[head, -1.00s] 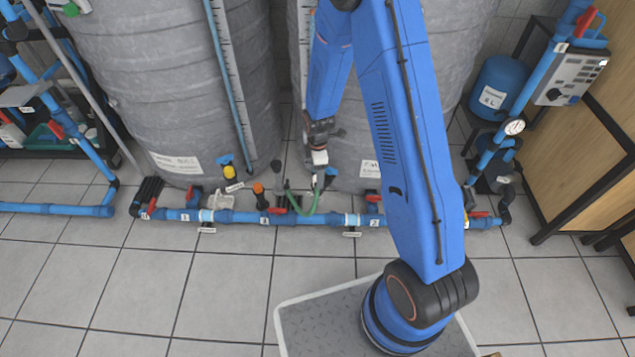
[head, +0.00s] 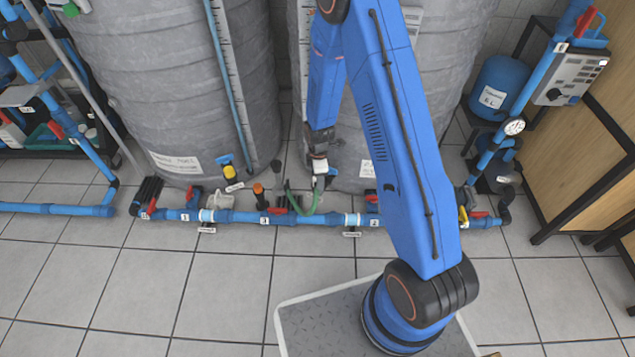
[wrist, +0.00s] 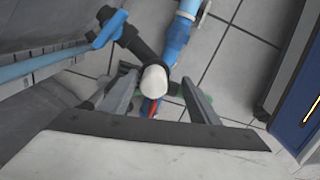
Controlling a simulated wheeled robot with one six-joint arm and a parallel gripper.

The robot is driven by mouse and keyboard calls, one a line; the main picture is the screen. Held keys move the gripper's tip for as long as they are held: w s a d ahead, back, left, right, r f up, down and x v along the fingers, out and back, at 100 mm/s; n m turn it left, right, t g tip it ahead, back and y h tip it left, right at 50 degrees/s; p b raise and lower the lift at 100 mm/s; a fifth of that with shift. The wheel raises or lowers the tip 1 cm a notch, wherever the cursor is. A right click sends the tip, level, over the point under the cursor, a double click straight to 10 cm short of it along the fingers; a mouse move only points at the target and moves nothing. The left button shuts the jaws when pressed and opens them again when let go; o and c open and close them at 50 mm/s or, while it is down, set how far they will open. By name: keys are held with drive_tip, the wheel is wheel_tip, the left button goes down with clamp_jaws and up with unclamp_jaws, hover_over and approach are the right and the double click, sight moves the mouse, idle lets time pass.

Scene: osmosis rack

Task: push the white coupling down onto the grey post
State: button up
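The white coupling (wrist: 154,80) appears in the wrist view as a rounded white end, between my gripper's two fingers. A dark grey pipe fitting (wrist: 127,36) sits just beyond the coupling.
A blue pipe run (head: 290,219) with several valves crosses the floor in front of two grey tanks (head: 180,90). A gauge (head: 514,126) stands at the right. The tiled floor (head: 150,290) in front is clear.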

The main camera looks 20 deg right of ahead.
drive_tip(key=c, duration=0.7)
wheel_tip(320, 180, up, 10)
drive_tip(key=shift+r, duration=0.1)
idle(0.5)
